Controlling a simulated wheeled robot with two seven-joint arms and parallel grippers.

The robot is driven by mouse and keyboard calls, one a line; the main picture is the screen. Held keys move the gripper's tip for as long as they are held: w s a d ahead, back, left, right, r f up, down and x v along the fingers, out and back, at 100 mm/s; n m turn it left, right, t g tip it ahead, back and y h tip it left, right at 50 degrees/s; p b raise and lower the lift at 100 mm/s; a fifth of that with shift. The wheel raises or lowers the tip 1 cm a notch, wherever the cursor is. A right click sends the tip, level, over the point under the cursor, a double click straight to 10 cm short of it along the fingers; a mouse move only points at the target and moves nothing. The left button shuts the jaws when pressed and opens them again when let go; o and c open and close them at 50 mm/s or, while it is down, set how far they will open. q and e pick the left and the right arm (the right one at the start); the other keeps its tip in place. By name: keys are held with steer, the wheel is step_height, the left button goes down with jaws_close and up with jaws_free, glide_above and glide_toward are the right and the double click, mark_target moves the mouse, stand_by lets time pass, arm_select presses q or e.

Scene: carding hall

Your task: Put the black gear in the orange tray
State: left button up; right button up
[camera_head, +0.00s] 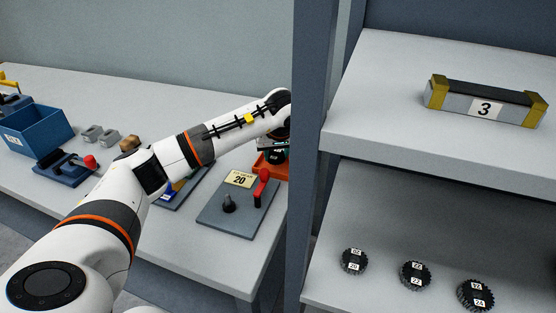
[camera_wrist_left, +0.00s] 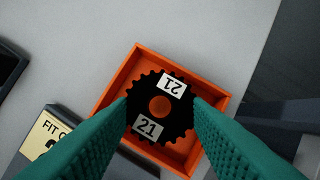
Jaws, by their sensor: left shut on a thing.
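In the left wrist view a black gear (camera_wrist_left: 147,92) with two white "21" labels sits between the teal fingers of my left gripper (camera_wrist_left: 160,104), which is shut on its sides. The orange tray (camera_wrist_left: 112,82) is right behind the gear in this view, and its orange floor shows through the gear's centre hole. I cannot tell whether the gear touches the floor. In the head view the left gripper (camera_head: 274,152) is at the orange tray (camera_head: 270,172), beside the grey post, partly hidden by my arm. My right gripper is not in view.
A grey plate (camera_head: 238,221) with a peg, a red handle and a "20" card stands in front of the tray. Black gears (camera_head: 415,275) lie on the lower shelf at right; a block marked 3 (camera_head: 485,105) is above. A blue bin (camera_head: 38,130) stands left. A post (camera_head: 315,130) flanks the tray.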

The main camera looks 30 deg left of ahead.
mark_target(277, 158)
arm_select(q)
steer(key=shift+f, duration=1.45)
steer(key=shift+f, duration=0.1)
steer(key=o, duration=1)
steer(key=shift+o, duration=0.2)
steer(key=v, duration=1.2)
steer(key=shift+w, duration=0.1)
